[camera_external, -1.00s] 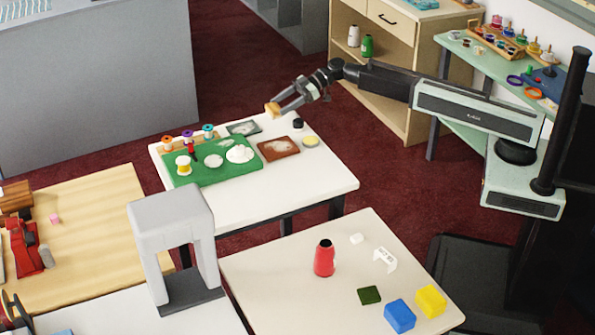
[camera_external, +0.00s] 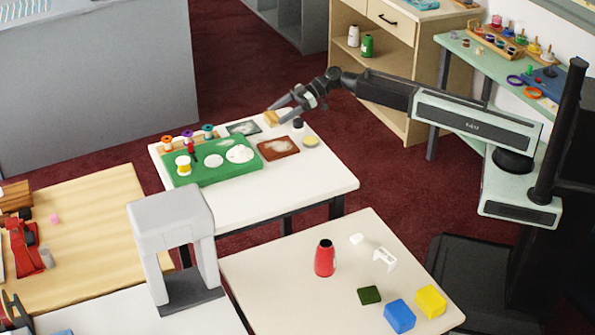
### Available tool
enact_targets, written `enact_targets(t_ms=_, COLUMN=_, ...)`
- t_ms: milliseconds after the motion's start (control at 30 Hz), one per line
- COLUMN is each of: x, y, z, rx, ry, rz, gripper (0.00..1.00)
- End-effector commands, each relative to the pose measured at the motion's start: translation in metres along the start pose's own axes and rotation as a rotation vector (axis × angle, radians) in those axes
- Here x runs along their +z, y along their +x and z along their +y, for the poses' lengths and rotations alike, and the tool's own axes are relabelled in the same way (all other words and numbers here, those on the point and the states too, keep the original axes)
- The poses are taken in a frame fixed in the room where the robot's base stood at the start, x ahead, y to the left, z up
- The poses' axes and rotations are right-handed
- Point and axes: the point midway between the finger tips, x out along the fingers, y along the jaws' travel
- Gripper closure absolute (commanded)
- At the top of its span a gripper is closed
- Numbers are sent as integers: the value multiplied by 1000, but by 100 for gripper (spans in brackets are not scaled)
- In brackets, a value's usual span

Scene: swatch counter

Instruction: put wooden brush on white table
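The wooden brush (camera_external: 271,118) is a small tan block at the back edge of the white table (camera_external: 318,184). My gripper (camera_external: 277,113) reaches in from the upper right and its fingers are shut on the brush. The brush is at or just above the tabletop; I cannot tell whether it touches. The fingers partly hide its right side.
A green mat (camera_external: 212,177) with white discs, spools, a grey tile (camera_external: 243,128), a reddish-brown tile (camera_external: 278,149), a dark-topped jar (camera_external: 298,124) and a round yellowish tin (camera_external: 311,141) share the table. Its front right is clear.

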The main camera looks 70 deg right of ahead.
Motion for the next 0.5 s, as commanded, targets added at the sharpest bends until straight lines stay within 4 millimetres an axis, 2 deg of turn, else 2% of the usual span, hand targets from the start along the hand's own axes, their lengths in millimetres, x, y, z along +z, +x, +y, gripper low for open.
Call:
enact_targets(t_ms=133, x=-3, y=-1, z=0, rx=0, ry=0, rz=0, gripper=32)
enact_targets(t_ms=233, x=-4, y=-14, z=-1, rx=1, ry=0, rz=0, gripper=32)
enact_targets(t_ms=500, x=-6, y=-82, z=-1, rx=3, ry=1, rz=0, gripper=32)
